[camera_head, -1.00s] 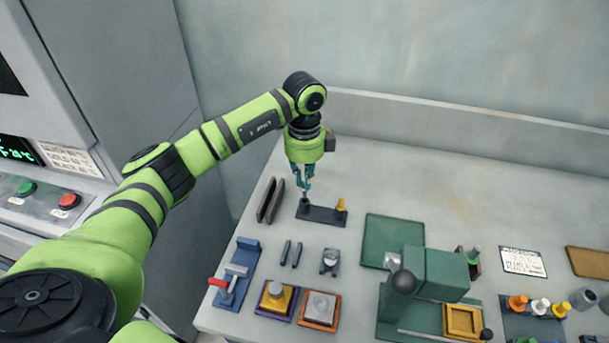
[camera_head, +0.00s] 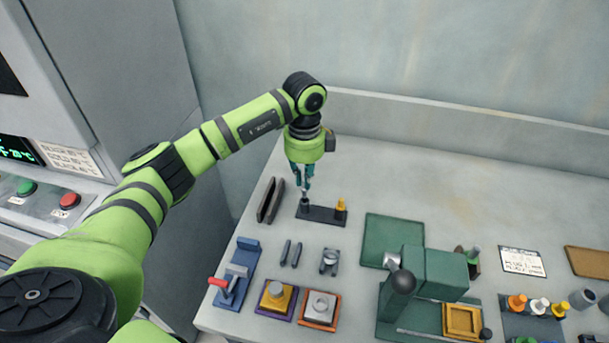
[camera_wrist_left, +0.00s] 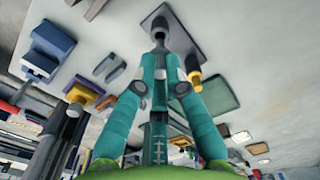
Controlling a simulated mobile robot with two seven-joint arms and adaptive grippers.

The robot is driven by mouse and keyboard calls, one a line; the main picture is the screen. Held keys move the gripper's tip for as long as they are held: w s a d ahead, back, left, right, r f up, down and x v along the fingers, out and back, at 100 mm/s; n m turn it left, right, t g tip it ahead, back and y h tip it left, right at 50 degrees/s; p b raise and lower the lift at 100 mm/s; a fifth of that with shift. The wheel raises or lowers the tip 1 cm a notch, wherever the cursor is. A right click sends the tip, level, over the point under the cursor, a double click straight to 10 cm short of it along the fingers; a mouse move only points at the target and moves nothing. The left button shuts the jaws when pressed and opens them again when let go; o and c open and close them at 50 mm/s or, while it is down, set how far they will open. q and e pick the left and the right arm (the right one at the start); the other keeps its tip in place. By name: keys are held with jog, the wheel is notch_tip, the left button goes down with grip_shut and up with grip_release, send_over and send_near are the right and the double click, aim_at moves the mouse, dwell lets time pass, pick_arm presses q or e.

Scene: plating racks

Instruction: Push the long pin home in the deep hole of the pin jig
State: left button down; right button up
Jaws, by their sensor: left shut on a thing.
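The pin jig (camera_head: 322,215) is a dark, flat bar near the back left of the bench; it also shows in the left wrist view (camera_wrist_left: 183,22). A grey pin (camera_wrist_left: 159,26), which I take as the long pin, stands at the jig's left end. My left gripper (camera_head: 304,191) points down over that end, its teal fingers shut on the pin's top; its fingertips meet at the pin in the left wrist view (camera_wrist_left: 160,44). A yellow-topped pin (camera_head: 341,204) stands at the jig's right end. The hole is hidden, and how deep the pin sits cannot be told.
A dark slotted holder (camera_head: 270,201) stands left of the jig. Two small dark bars (camera_head: 291,253) and a grey clamp-like part (camera_head: 329,261) lie in front. A green press (camera_head: 425,275) stands to the right. The bench behind the jig is clear.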

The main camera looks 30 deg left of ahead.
aim_at(304, 189)
pick_arm(q)
jog(key=shift+f+b, duration=1.5)
jog(key=shift+f, duration=0.8)
jog(key=c, duration=1.2)
grip_release()
jog(key=shift+r, duration=0.1)
notch_tip(304, 189, up, 12)
